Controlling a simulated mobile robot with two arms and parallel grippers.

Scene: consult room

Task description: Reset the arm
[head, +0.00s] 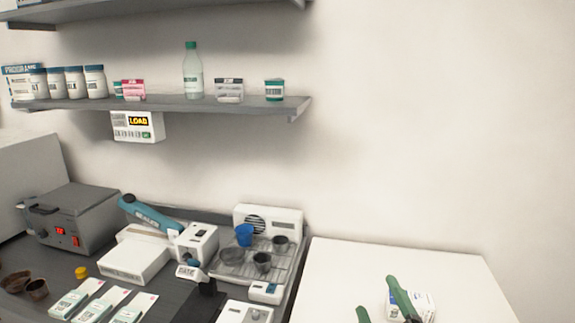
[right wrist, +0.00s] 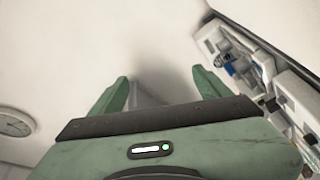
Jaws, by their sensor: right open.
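My right gripper (head: 383,302) shows at the bottom right of the head view, above the white surface (head: 340,265). Its two green fingers are apart. My left gripper is not in view.
A dark counter at left carries a grey box device (head: 75,218), a white and teal device (head: 135,255), a rack with several cups (head: 262,262) and flat packs (head: 70,302). Wall shelves (head: 170,103) hold bottles and jars. The wall at right is bare.

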